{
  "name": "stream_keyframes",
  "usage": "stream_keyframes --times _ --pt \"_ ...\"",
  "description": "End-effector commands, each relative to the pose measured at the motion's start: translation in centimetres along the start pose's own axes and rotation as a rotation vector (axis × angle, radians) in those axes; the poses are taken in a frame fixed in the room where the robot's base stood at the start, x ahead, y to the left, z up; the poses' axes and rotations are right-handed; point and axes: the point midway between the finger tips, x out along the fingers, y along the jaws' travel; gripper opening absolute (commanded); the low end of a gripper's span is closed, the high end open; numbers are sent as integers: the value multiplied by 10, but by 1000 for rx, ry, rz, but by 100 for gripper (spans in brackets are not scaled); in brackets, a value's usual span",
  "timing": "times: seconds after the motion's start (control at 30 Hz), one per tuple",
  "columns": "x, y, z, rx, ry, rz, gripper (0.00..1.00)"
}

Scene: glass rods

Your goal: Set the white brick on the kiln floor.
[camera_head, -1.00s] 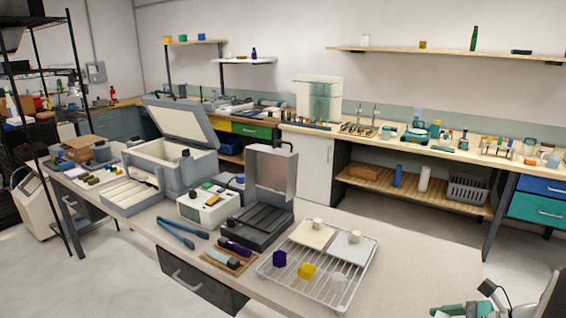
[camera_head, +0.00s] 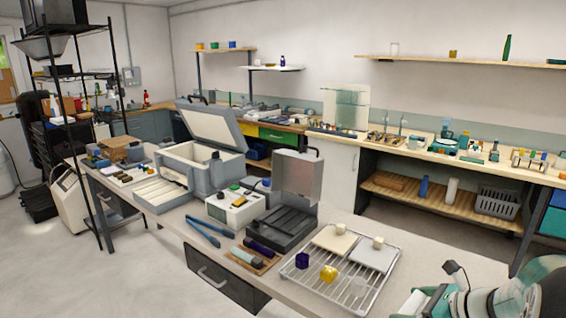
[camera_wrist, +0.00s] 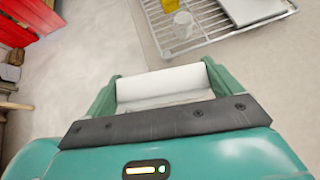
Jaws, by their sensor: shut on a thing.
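My gripper (camera_wrist: 160,90) is shut on a white brick (camera_wrist: 163,82), which spans between its two green fingers in the wrist view. In the head view my teal gripper shows at the bottom right corner, in front of the table's right end. The large grey kiln (camera_head: 200,183) stands farther left on the table with its lid (camera_head: 212,131) raised and a pale lining. The kiln floor is mostly hidden behind its front wall.
A wire rack (camera_head: 300,268) with glass cubes and two pale slabs lies between my gripper and the kilns. A small dark kiln (camera_head: 280,228) with a raised lid, a white control box (camera_head: 232,208) and blue tongs (camera_head: 203,232) stand along the table.

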Motion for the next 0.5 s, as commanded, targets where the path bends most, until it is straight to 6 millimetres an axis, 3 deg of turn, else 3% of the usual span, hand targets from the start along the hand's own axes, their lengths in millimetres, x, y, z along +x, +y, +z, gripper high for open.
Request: stream_keyframes --times 0.03,0.23,0.4,0.5 --pt "19 2 12 11 0 -16 60" --pt "83 12 47 90 1 -128 60" --pt "130 37 62 158 3 -223 60" --pt "148 50 64 185 4 -266 60"
